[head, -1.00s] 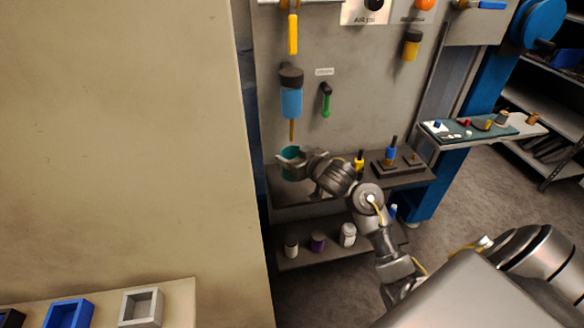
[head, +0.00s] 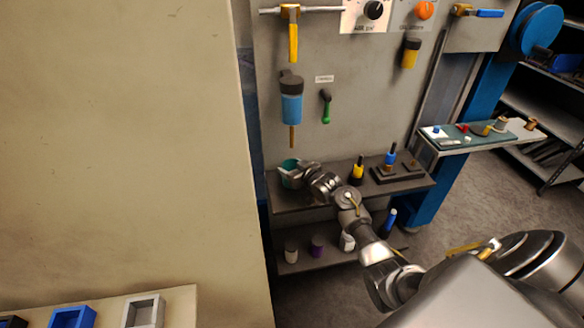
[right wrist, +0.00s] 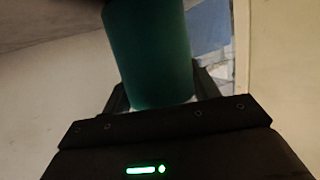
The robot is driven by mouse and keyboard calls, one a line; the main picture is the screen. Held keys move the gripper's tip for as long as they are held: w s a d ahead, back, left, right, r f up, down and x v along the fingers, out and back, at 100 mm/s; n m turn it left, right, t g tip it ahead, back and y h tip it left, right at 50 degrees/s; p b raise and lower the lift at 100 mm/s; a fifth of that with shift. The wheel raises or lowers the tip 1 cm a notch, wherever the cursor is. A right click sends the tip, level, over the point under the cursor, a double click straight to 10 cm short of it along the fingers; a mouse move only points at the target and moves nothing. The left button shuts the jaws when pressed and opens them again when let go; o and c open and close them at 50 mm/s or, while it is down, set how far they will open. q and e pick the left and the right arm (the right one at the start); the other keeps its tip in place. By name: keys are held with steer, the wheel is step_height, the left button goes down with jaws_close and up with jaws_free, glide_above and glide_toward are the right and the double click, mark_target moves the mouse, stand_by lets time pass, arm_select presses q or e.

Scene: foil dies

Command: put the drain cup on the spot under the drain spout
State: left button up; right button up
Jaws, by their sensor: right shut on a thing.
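The drain cup (head: 289,165) is teal and stands upright over the left end of the dark shelf. My right gripper (head: 293,177) is shut on it, with the arm reaching in from the lower right. The right wrist view shows the teal cup (right wrist: 148,55) between the fingers. The thin brass drain spout (head: 292,137) hangs below a blue filter bowl (head: 291,103) on the grey panel. The cup is below the spout, with a gap between them. The spot is hidden, and I cannot tell whether the cup touches the shelf. My left gripper is not in view.
The upper shelf (head: 318,195) holds a yellow-and-black bottle (head: 357,172) and a dark stand (head: 398,173) right of the cup. Small containers sit on the lower shelf (head: 285,264). A green-handled valve (head: 326,106) is on the panel. A beige wall (head: 125,130) stands at left.

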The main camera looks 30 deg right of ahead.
steer(key=shift+f, duration=0.2)
steer(key=shift+f, duration=0.15)
steer(key=o, duration=1.2)
steer(key=shift+s+r, duration=0.2)
steer(key=v, duration=1.1)
steer(key=shift+s+r, duration=0.15)
steer(key=shift+s, duration=0.15)
